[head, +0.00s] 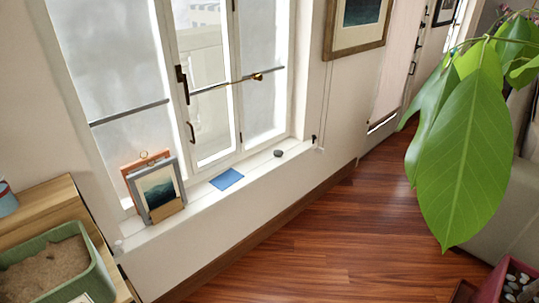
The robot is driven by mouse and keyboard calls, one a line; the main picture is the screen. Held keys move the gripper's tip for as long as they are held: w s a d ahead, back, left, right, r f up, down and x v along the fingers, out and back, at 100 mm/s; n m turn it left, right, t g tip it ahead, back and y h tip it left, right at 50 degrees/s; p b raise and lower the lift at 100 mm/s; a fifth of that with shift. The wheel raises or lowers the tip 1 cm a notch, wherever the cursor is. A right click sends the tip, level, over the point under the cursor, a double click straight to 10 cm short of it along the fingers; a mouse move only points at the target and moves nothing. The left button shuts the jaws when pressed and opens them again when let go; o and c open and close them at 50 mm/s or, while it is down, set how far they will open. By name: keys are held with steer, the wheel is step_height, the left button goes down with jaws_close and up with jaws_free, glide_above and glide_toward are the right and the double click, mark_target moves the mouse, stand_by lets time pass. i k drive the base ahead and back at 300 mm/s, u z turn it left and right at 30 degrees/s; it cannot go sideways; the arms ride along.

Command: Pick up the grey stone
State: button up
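A small dark grey stone (278,153) lies on the white windowsill (203,199), toward its right end. A flat blue piece (227,179) lies on the sill to the left of the stone, apart from it. My gripper does not show in the head view.
Framed pictures (158,190) lean at the sill's left end. A wooden shelf (38,213) with a green sand-filled tub (88,252) stands at lower left. Large plant leaves (466,150) hang at right, above a pot of pebbles (497,285). The wooden floor (310,240) is clear.

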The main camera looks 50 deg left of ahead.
mark_target(277, 153)
steer(key=k, duration=0.1)
steer(key=u, duration=2.55)
steer(key=k, duration=0.75)
steer(key=z, duration=1)
steer(key=i, duration=1)
steer(key=z, duration=0.6)
steer(key=i, duration=1.5)
steer(key=u, duration=0.45)
